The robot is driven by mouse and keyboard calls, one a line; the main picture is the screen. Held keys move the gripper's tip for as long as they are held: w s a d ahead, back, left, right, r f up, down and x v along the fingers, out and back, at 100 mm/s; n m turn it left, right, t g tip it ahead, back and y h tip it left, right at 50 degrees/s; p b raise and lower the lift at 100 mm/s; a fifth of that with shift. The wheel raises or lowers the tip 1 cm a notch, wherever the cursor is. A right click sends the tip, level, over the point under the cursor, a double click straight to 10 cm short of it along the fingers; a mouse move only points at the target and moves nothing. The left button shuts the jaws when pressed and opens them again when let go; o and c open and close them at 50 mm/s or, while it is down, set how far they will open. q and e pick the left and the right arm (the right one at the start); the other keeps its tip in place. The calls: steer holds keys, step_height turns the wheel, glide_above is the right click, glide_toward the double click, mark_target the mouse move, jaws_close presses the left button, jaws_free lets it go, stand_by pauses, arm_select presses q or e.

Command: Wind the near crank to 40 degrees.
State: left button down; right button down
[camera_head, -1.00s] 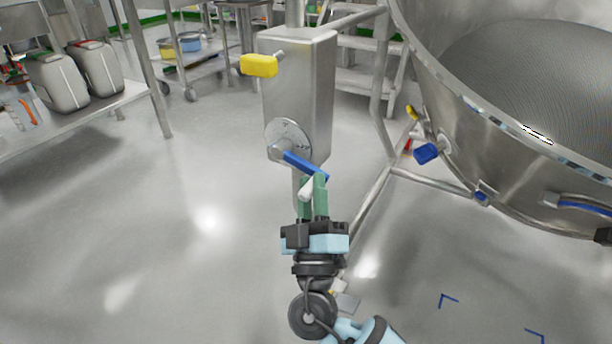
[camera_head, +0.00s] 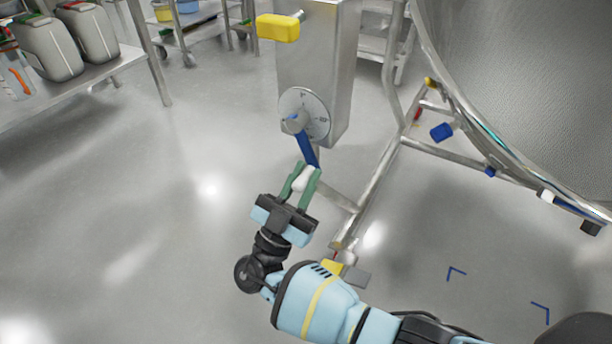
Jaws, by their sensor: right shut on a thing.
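The crank has a blue arm (camera_head: 306,149) on a round marked dial (camera_head: 304,110), low on the front of a steel box (camera_head: 318,65). The arm points down and slightly right from the hub. At its lower end is a pale handle (camera_head: 301,180). My right gripper (camera_head: 300,179), with green fingers, is shut on this handle, which partly hides between the fingers. The dial's marks are too small to read. My left gripper is out of view.
A yellow block-shaped handle (camera_head: 278,27) sticks out from the upper left of the box. A large steel bowl (camera_head: 480,115) on a tubular frame (camera_head: 380,185) stands right. A shelf with grey canisters (camera_head: 48,49) is at left. The floor at left is clear.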

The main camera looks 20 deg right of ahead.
steer(key=shift+w+a+r+m+g+h, duration=0.1)
steer(key=shift+w+a+m+g+h, duration=0.1)
steer(key=shift+m+g, duration=0.25)
steer(key=shift+w+a+r+m+g+h, duration=0.1)
steer(key=shift+a+m+g+h, duration=0.1)
steer(key=shift+m+g, duration=0.25)
steer(key=shift+m, duration=0.4)
steer(key=c, duration=1.4)
jaws_free()
steer(key=shift+o, duration=0.6)
steer(key=shift+f, duration=0.15)
steer(key=shift+d, duration=0.1)
steer(key=shift+f, duration=0.1)
steer(key=v, duration=0.7)
steer(key=shift+a+f, duration=0.2)
steer(key=shift+a, duration=0.1)
